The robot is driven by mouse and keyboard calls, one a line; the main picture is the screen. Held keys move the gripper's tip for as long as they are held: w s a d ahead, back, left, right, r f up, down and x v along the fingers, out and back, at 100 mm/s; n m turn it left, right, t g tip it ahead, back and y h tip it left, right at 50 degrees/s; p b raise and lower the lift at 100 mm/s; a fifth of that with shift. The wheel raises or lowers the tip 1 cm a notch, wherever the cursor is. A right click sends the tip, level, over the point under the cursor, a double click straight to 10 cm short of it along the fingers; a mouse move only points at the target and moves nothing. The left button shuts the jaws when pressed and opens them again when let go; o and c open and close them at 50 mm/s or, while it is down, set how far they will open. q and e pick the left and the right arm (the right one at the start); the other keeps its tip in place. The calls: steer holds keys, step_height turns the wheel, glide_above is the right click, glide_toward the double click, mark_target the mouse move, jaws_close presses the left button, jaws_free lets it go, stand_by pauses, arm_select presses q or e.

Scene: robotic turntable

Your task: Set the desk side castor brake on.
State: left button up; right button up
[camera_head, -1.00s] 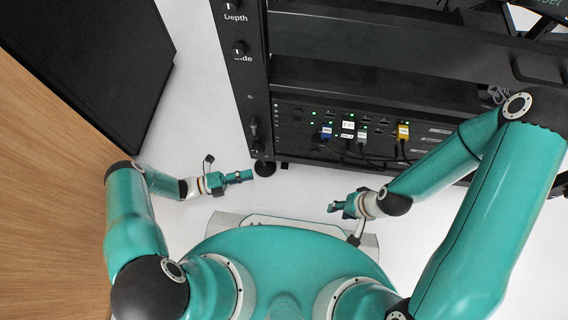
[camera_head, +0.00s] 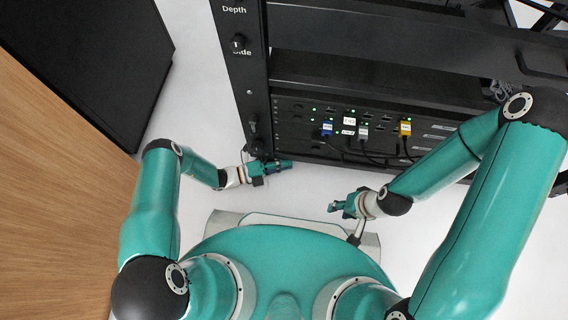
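The black rack (camera_head: 246,82) stands at upper right, its corner post marked "Depth" and "Side" facing the desk. My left gripper (camera_head: 287,164) is at the foot of this post, over the place of the desk side castor. The gripper covers the castor, so I cannot see its brake or whether they touch. The gripper's fingers are too small to tell open from shut. My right gripper (camera_head: 335,206) hangs over the floor in front of the rack, away from the castor. Its finger opening is also unclear.
A wooden desk (camera_head: 50,190) and a dark panel (camera_head: 90,60) lie at left. Coloured plugs and cables, including a blue plug (camera_head: 327,129) and a yellow one (camera_head: 405,128), stick out of the rack front. White floor (camera_head: 200,110) is clear between desk and rack.

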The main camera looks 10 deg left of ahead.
arm_select(q)
jaws_close()
steer(key=shift+f, duration=0.1)
steer(key=shift+f+m+h, duration=0.3)
steer(key=shift+f+m, duration=0.05)
steer(key=shift+m, duration=0.35)
steer(key=shift+w+f+m+h, duration=0.1)
steer(key=shift+f+m+h, duration=0.35)
steer(key=shift+m, duration=0.75)
steer(key=shift+f, duration=0.1)
jaws_free()
